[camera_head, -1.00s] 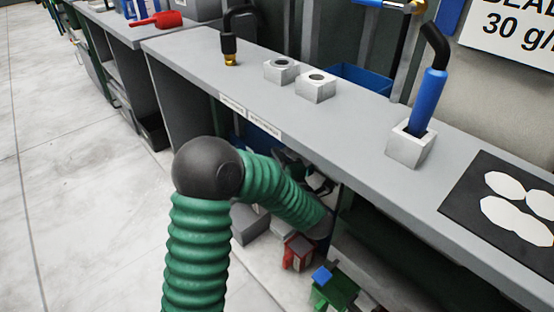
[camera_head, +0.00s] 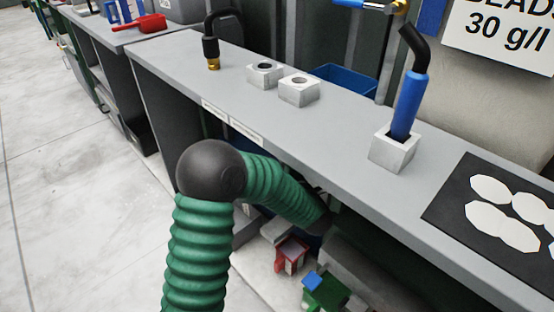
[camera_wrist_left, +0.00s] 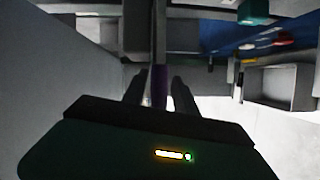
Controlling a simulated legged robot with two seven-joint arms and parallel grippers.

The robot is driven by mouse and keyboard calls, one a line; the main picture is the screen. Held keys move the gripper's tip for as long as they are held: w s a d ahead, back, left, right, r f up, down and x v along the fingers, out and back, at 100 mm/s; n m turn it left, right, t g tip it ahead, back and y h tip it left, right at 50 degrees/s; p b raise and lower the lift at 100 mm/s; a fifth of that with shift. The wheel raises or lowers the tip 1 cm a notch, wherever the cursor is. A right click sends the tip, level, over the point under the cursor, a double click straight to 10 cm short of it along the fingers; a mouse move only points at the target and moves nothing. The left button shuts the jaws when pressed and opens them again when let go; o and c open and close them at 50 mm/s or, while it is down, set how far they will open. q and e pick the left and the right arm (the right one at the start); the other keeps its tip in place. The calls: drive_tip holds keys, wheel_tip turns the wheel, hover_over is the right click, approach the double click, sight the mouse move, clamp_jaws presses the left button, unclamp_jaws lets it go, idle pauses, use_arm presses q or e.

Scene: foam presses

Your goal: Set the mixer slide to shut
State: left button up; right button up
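I cannot pick out the mixer slide for certain in either view. In the head view my left arm comes in from the lower left with a dark elbow and reaches toward the underside of the bench; its gripper is hidden there. In the left wrist view the two dark fingers of my left gripper (camera_wrist_left: 159,92) stand apart. A narrow purple piece (camera_wrist_left: 159,76) shows between them, below a grey upright bar; I cannot tell whether the fingers touch it. My right gripper is not in view.
The grey bench (camera_head: 300,130) carries a black bent pipe with a brass end (camera_head: 212,48), two pale blocks (camera_head: 299,91) and a blue-handled tool (camera_head: 408,104) in a block (camera_head: 393,150). Red and green items (camera_head: 325,290) lie below. The floor at left is clear.

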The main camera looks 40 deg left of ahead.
use_arm(q)
drive_tip(key=shift+d+r, duration=0.1)
drive_tip(key=p+v, duration=0.5)
drive_tip(key=v, duration=1.1)
drive_tip(key=shift+s+d, duration=0.2)
drive_tip(key=shift+d, duration=0.15)
